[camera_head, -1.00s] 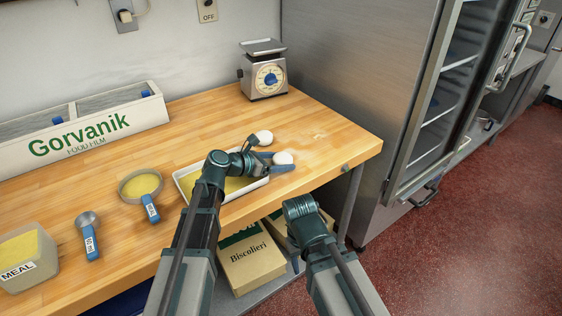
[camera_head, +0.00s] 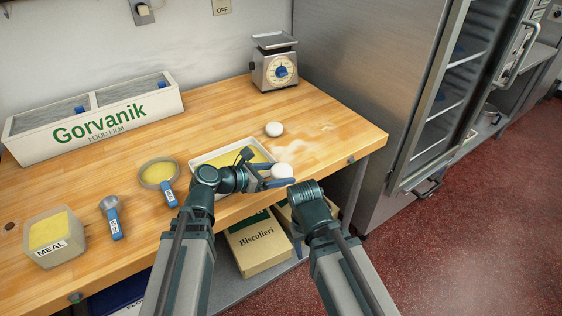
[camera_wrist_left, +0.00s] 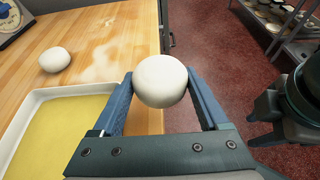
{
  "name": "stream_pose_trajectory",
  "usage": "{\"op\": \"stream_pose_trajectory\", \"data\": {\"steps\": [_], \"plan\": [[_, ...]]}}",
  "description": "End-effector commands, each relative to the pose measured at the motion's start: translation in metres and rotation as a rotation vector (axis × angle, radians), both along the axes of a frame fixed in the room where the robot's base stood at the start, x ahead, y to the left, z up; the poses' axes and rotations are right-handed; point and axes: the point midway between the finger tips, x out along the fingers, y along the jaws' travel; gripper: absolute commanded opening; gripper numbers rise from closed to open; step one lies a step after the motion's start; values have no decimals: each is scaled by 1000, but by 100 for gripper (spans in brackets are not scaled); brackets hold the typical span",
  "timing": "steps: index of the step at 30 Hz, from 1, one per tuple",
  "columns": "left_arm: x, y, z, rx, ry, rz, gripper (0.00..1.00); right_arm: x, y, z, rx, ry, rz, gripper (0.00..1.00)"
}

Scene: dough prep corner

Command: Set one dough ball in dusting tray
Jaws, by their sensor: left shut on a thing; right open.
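My left gripper (camera_head: 277,172) is shut on a white dough ball (camera_head: 281,171). The left wrist view shows this ball (camera_wrist_left: 160,81) between the two blue fingers. It is held up just to the right of the white dusting tray (camera_head: 234,144), near the table's front edge. The tray has yellow meal in it and also shows at the left of the wrist view (camera_wrist_left: 70,94). A second dough ball (camera_head: 274,129) rests on the table behind the held one. My right gripper (camera_head: 298,243) is low in front of the table, mostly hidden by its own arm, and open.
A scale (camera_head: 274,66) stands at the back. A sieve (camera_head: 158,172), a scoop (camera_head: 112,217) and a meal tub (camera_head: 53,239) are on the left, with a Gorvanik box (camera_head: 100,125) behind. A steel cabinet (camera_head: 365,80) is on the right. The table's right part is mostly clear.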

Motion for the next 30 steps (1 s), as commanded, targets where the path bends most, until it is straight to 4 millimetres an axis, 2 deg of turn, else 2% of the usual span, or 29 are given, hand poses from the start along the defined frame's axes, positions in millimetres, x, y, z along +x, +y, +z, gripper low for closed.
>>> {"op": "stream_pose_trajectory", "data": {"steps": [3, 16, 30], "plan": [[-7, 0, 1, 0, 0, -1, 16, 0, 0, 1, 0, 0, 0, 50], [-7, 1, 5, 0, 0, -1, 16, 0, 0, 5, 0, 0, 0, 50], [-7, 1, 49, 0, 0, -1, 16, 0, 0, 49, 0, 0, 0, 50]]}}
